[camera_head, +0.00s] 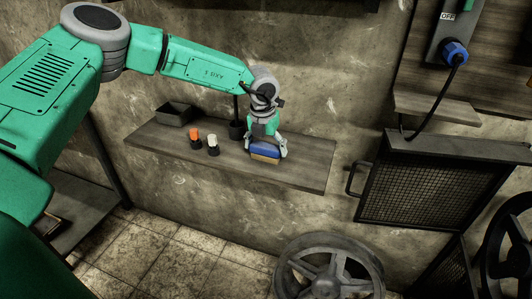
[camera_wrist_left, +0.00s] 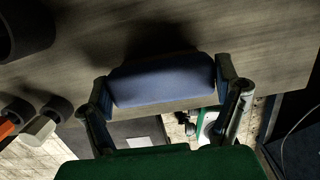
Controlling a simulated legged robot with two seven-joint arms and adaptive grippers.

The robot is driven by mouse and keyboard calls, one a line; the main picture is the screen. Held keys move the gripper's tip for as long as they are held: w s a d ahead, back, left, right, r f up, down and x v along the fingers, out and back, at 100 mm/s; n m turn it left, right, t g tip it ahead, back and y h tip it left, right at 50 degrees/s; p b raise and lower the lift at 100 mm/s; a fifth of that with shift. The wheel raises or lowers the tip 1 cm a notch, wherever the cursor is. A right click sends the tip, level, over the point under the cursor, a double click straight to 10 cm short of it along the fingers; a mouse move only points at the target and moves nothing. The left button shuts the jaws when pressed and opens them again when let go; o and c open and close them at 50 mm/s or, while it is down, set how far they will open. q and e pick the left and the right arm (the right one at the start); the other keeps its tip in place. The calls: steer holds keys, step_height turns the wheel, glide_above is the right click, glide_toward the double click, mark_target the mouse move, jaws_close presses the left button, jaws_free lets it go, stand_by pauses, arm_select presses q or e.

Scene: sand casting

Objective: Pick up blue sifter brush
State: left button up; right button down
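The blue sifter brush (camera_head: 265,150) has a blue top and a tan lower part. It is at the wooden shelf (camera_head: 305,173), near the shelf's front edge; I cannot tell whether it rests on the shelf or is just above it. My left gripper (camera_head: 267,147) is over it from above. In the left wrist view the blue brush (camera_wrist_left: 163,80) lies between the two fingertips of my left gripper (camera_wrist_left: 162,82), which appear to touch its two ends. My right gripper is not in view.
On the shelf to the left stand an orange-topped item (camera_head: 195,138), a white-topped item (camera_head: 213,144), a dark cup (camera_head: 237,130) and a dark open box (camera_head: 173,114). A mesh-sided metal frame (camera_head: 430,192) is to the right. A spoked wheel (camera_head: 328,270) stands below.

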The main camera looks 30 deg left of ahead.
mark_target(266, 145)
arm_select(q)
steer(key=shift+d, duration=0.1)
steer(key=shift+c, duration=1.1)
steer(key=shift+d, duration=0.3)
steer(key=shift+d+r, duration=0.15)
steer(key=shift+r, duration=0.25)
steer(key=r, duration=0.8)
steer(key=shift+a+r, duration=0.25)
steer(key=shift+a, duration=0.15)
steer(key=shift+d+r, duration=0.3)
steer(key=shift+r, duration=0.15)
